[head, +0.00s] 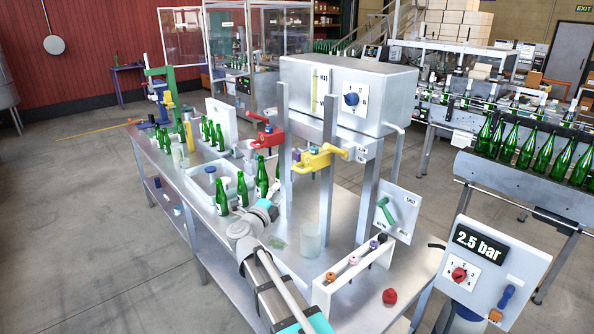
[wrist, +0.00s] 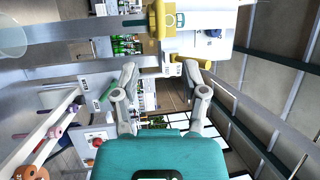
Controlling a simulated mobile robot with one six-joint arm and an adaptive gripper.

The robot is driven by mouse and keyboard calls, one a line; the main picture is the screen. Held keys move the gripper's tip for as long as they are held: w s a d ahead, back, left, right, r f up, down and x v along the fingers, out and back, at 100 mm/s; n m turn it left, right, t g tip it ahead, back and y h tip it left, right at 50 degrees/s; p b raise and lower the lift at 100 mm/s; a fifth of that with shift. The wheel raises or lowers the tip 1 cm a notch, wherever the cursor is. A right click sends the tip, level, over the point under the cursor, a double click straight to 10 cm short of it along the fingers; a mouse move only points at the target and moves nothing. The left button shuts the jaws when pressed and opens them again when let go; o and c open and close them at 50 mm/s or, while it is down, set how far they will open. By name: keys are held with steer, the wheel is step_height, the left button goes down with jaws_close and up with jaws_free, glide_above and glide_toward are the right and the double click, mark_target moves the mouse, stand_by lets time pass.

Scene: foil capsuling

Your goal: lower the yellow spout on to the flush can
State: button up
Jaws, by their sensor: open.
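The yellow spout (head: 318,158) is mounted on the grey upright frame in the head view, raised well above the bench. In the wrist view its yellow body (wrist: 160,20) is at the top centre, with a yellow bar end near the fingertips. A pale, see-through can (head: 311,240), which looks like the flush can, stands upright on the bench below the spout. A clear rounded edge, perhaps the same can (wrist: 10,38), shows at the wrist view's upper left. My gripper (wrist: 160,70) is open, its fingers apart with nothing seen between them. Contact with the spout cannot be told.
A red spout (head: 268,137) sits on the frame's left part. Green bottles (head: 242,190) and a white basin (head: 205,178) stand left of the frame. A white rack with coloured knobs (head: 352,262) and a red knob (head: 389,296) are at the bench's near right.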

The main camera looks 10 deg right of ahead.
mark_target(297, 167)
steer(key=p+x, duration=0.2)
steer(key=x, duration=1.1)
steer(key=shift+w+d, duration=0.2)
steer(key=shift+w, duration=0.05)
jaws_close()
